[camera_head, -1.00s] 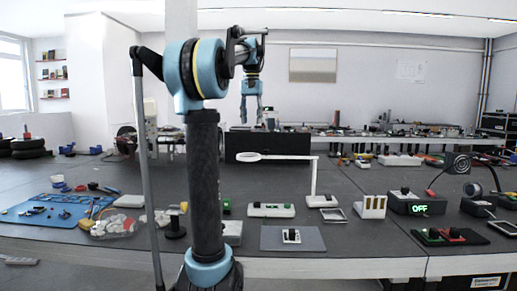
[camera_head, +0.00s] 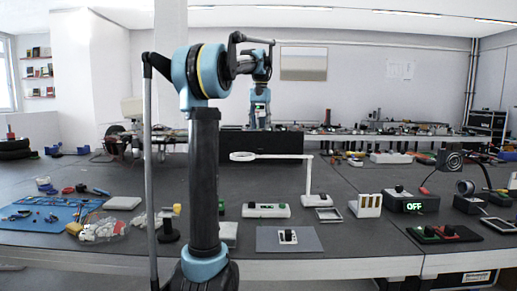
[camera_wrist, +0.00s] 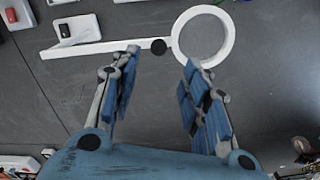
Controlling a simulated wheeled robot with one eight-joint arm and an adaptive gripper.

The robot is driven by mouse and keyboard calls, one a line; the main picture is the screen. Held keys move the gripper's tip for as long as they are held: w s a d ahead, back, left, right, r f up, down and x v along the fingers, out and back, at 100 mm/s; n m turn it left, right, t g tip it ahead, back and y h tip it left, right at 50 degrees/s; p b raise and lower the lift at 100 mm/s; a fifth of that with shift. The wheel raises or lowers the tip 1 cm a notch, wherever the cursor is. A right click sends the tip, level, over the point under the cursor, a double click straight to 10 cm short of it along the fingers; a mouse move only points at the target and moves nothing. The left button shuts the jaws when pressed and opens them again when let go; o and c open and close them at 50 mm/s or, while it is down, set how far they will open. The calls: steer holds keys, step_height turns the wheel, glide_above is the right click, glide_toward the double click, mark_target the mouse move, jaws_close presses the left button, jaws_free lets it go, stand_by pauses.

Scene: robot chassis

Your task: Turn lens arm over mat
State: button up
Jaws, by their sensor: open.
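The white lens arm (camera_head: 285,156) has a ring (camera_head: 242,156) at its left end and a post rising from a white base (camera_head: 317,200). The ring hangs over the dark table, behind and left of the grey mat (camera_head: 267,242). A small black-knobbed block (camera_head: 288,237) stands on the mat. My gripper (camera_head: 262,122) is beyond the lens arm in the head view. Contact cannot be told.
A slotted cream holder (camera_head: 366,206) and a device reading OFF (camera_head: 412,202) stand to the right. A blue mat (camera_head: 45,212) with small parts is at the left.

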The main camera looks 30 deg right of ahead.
step_height(320, 180, down, 10)
steer(key=shift+f, duration=0.1)
stand_by(0.4)
jaws_close()
